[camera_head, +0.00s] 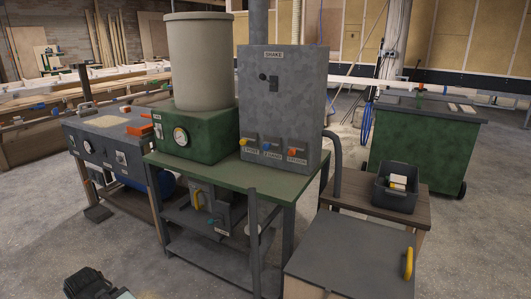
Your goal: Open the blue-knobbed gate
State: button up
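A grey upright box (283,90) labelled SHAKE stands on the green-topped bench. Low on its front are three labelled knobs in a row: a yellow knob (243,142) at left, a blue knob (267,146) in the middle and an orange-red knob (292,152) at right. The gate behind the blue knob is hidden.
A green box with a gauge and beige drum (202,65) stands left of the grey box. A cabinet with a yellow handle (345,262) stands at front right, near a dark bin (396,190). Open concrete floor (50,235) lies at the left front.

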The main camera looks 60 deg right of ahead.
aim_at(267, 147)
jog(key=i, duration=0.85)
jog(key=u, duration=0.15)
jog(key=k, duration=0.9)
jog(key=z, duration=0.2)
jog(key=i, duration=0.95)
jog(key=u, duration=0.1)
